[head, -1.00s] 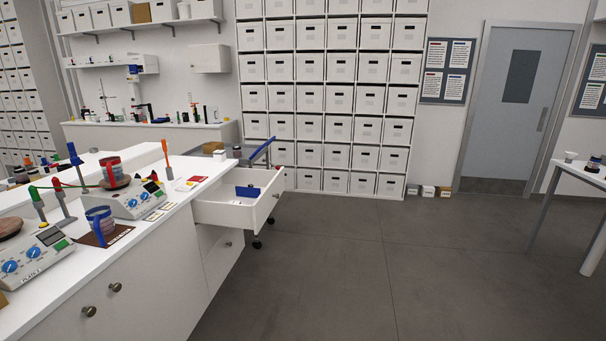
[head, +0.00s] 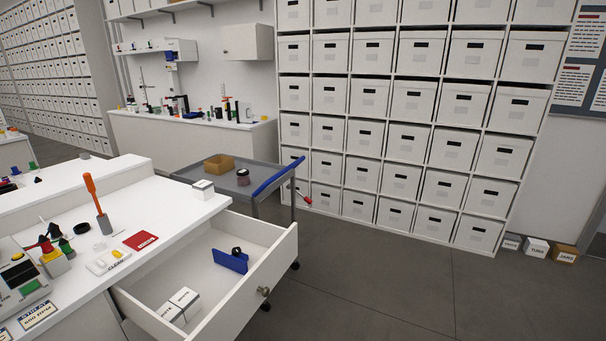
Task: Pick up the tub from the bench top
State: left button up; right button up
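I cannot tell for certain which thing is the tub. A small white block-shaped container (head: 203,190) stands at the far right corner of the white bench top (head: 165,215). A dark reddish jar (head: 243,177) stands on the grey trolley behind the bench, apart from the bench top. Neither of my grippers shows in the head view.
An open drawer (head: 283,262) juts out from the bench front, with a blue item (head: 230,261) and white boxes (head: 180,303) inside. The bench holds an orange-handled tool (head: 95,200) and a red card (head: 141,240). The trolley (head: 262,168) carries a brown box (head: 218,164).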

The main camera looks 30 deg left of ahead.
aim_at(203, 191)
jog(key=i, duration=3.3)
jog(key=i+u, duration=0.1)
jog(key=i, duration=0.75)
jog(key=i+l+u, duration=0.1)
jog(key=i, duration=0.7)
jog(key=l+u, duration=0.1)
jog(key=u, duration=3.2)
